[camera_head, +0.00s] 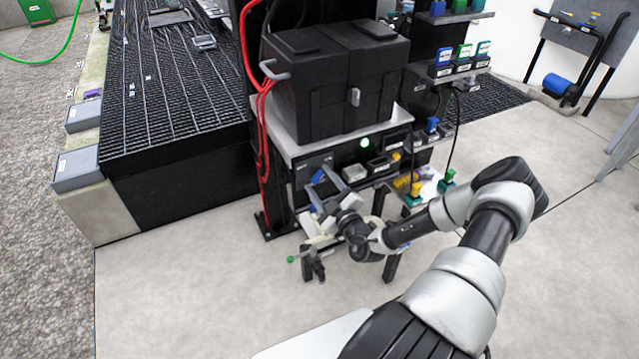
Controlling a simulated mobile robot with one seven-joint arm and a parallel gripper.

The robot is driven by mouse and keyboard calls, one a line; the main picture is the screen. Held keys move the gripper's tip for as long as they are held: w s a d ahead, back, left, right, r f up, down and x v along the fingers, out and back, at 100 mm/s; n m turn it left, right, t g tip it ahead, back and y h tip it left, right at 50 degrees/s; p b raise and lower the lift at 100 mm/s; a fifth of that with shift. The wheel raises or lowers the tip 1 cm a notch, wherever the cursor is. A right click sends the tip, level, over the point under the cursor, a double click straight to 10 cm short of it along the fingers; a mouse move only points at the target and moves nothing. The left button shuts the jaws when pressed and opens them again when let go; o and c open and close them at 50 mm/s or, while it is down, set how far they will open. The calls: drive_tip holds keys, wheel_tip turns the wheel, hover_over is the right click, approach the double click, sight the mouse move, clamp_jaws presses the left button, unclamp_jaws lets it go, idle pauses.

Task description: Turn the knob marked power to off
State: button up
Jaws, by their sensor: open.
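A dark control panel (302,172) is on the front of the stand, below the black box. A small blue knob (318,177) sits on the panel's left part; its lettering is too small to read, so I cannot confirm that it is the one marked power. My gripper (323,186) is open in front of the panel, with its fingers close to the blue knob. I cannot tell whether they touch it. My gripper and wrist hide part of the lower panel.
A green light (365,142) glows on the panel. The black box (335,75) stands above it, with red cables (263,130) at left. Valves with yellow and green handles (447,178) are at right. A green-tipped lever (291,259) sticks out low. The floor at left front is clear.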

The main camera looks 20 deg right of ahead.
drive_tip(key=shift+w, duration=0.45)
drive_tip(key=shift+c, duration=0.2)
drive_tip(key=c, duration=1)
